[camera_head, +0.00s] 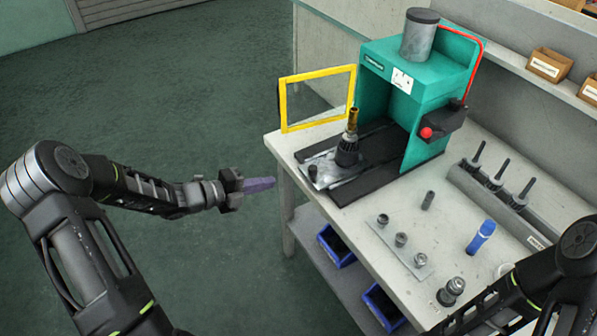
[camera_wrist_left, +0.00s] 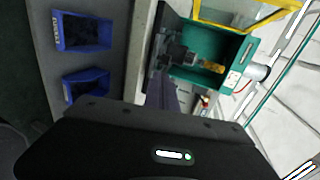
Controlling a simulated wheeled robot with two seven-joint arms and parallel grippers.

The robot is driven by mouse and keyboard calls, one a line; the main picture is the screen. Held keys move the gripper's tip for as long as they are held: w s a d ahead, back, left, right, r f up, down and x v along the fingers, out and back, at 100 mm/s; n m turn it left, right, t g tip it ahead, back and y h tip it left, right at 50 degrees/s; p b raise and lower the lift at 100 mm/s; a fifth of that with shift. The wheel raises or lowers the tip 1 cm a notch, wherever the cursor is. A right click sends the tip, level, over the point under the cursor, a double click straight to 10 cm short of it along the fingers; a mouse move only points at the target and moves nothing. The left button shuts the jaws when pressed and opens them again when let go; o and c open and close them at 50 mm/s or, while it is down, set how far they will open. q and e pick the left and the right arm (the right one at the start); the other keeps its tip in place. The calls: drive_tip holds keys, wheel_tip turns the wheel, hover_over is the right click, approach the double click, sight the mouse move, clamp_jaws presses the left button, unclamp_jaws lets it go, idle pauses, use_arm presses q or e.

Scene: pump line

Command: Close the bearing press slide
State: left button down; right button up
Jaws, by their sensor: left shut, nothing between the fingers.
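The bearing press (camera_head: 412,85) is a teal machine on the bench, with a grey cylinder on top and a yellow-framed guard (camera_head: 318,72) standing open at its left. Its slide (camera_head: 326,172) is a grey plate drawn out of the press toward the left bench edge, carrying a dark fixture with a brass-coloured part (camera_head: 352,120). In the left wrist view the press (camera_wrist_left: 215,55) appears turned sideways. My left gripper (camera_head: 272,183) is shut and empty, in the air just left of the bench edge, apart from the slide. My right arm shows at lower right; its fingers are out of view.
The bench top (camera_head: 375,255) holds a strip with small round parts (camera_head: 401,239), a blue tube (camera_head: 481,236) and a rack of black-handled tools (camera_head: 495,182). Blue bins (camera_head: 336,246) sit on the shelf below. The floor left of the bench is clear.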

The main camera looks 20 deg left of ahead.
use_arm(q)
drive_tip(key=p, duration=0.3)
approach(339, 159)
drive_tip(key=s+a, duration=0.1)
drive_tip(key=s+a+f, duration=0.1)
drive_tip(key=s+a, duration=0.1)
drive_tip(key=shift+s+f, duration=0.1)
drive_tip(key=shift+f, duration=0.25)
drive_tip(key=shift+d, duration=0.1)
drive_tip(key=shift+w+d+f+b, duration=0.15)
drive_tip(key=shift+w+d+b, duration=0.35)
drive_tip(key=shift+b, duration=0.4)
drive_tip(key=w+d+b, duration=0.4)
drive_tip(key=w+b, duration=0.1)
drive_tip(key=w+d+b, duration=0.2)
drive_tip(key=shift+w+d+b, duration=0.2)
drive_tip(key=shift+w+b, duration=0.15)
drive_tip(key=w+d+b, duration=0.1)
drive_tip(key=w+d, duration=0.1)
drive_tip(key=w, duration=0.1)
drive_tip(key=w+d+b, duration=0.1)
drive_tip(key=w+d, duration=0.2)
drive_tip(key=shift+w+d, duration=0.1)
drive_tip(key=shift+w, duration=0.1)
drive_tip(key=shift+w+r, duration=0.1)
drive_tip(key=shift+r, duration=0.2)
drive_tip(key=shift+d+r, duration=0.1)
